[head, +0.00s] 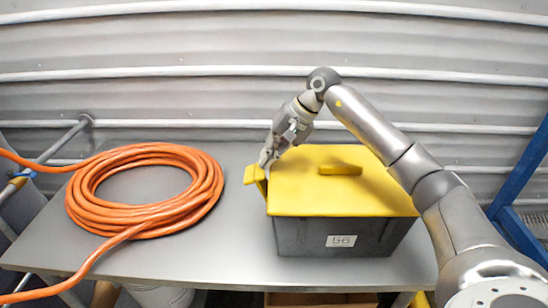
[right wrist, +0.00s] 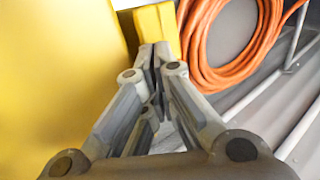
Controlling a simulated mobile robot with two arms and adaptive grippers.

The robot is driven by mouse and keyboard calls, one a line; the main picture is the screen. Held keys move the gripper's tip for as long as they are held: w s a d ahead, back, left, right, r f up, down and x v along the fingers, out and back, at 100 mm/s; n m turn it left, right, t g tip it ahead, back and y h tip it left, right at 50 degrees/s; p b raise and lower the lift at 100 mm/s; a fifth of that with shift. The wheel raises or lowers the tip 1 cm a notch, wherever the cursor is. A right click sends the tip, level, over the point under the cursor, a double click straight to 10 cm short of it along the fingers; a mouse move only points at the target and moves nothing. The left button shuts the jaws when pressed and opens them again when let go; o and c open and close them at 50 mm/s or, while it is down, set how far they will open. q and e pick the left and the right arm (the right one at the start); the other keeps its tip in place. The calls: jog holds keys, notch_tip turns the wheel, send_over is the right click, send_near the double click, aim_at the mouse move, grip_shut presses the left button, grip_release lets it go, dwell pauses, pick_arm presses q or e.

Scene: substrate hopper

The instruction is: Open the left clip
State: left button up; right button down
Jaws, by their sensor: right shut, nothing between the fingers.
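The hopper is a dark grey box (head: 300,236) with a flat yellow lid (head: 330,200) on it. The yellow left clip (head: 256,178) juts outward from the box's left side at lid height. It also shows in the right wrist view (right wrist: 153,28), just beyond my fingertips and beside the lid (right wrist: 60,80). My left gripper is not in view.
A coiled orange hose (head: 145,190) lies on the left of the grey table (head: 228,250), and its end runs off left. The lid has a raised yellow handle (head: 340,169). A corrugated wall stands behind. A blue frame (head: 510,200) is at the right edge.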

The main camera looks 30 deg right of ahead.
jog(key=shift+w+a+g+h, duration=0.3)
jog(key=shift+w+a+h, duration=0.05)
jog(key=shift+a+h, duration=0.3)
jog(key=shift+w+a+f+b, duration=0.2)
jog(key=shift+w+a+b, duration=0.25)
jog(key=shift+a, duration=0.1)
jog(key=shift+s+d, duration=0.15)
jog(key=shift+s+d+f+b, duration=0.3)
jog(key=shift+d+f+b, duration=0.1)
jog(key=shift+d+b, duration=0.1)
jog(key=shift+s+r, duration=0.1)
jog(key=shift+r, duration=0.05)
